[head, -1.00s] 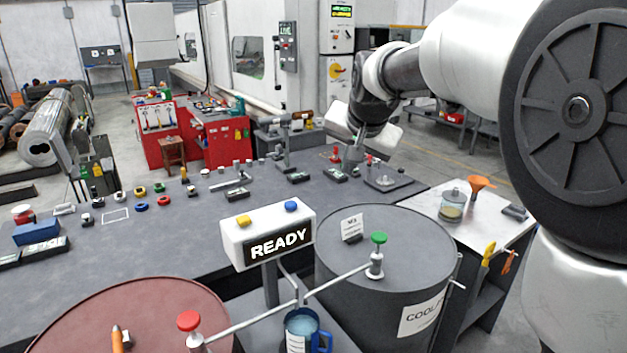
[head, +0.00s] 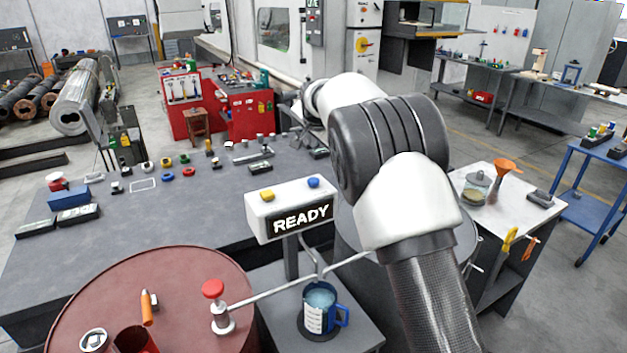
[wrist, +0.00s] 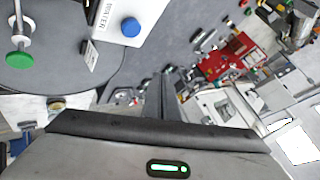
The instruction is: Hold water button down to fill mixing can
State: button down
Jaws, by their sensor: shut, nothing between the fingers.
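The blue water button (head: 313,183) sits on top of the white READY box (head: 290,204), right of a yellow button (head: 267,195). In the wrist view the blue button (wrist: 130,27) is at the top, next to the word WATER. The mixing can (head: 338,317), blue-handled with a marked white scale, stands on a dark round pad below the box. Its inside looks pale blue; I cannot tell the level. My gripper (wrist: 165,78) is shut and empty, apart from the button in the wrist view. In the head view my arm hides it.
A red barrel (head: 180,265) with a red-knobbed tap (head: 213,290) stands at the left front. The dark barrel (wrist: 70,60) with a green-knobbed tap (wrist: 18,58) is mostly behind my arm in the head view. The grey bench (head: 220,220) holds several small parts at its far side.

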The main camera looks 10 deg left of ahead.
aim_at(314, 182)
jog(key=shift+f, duration=0.1)
notch_tip(314, 182, down, 9)
jog(key=b, duration=0.6)
jog(key=shift+r, duration=0.2)
dwell(1.7)
jog(key=shift+f+b, duration=0.4)
jog(key=shift+f, duration=0.05)
jog(key=shift+f+b, duration=0.35)
jog(key=shift+f, duration=0.2)
dwell(0.7)
jog(key=shift+r, duration=0.1)
jog(key=shift+r+p, duration=0.55)
jog(key=shift+r, duration=0.3)
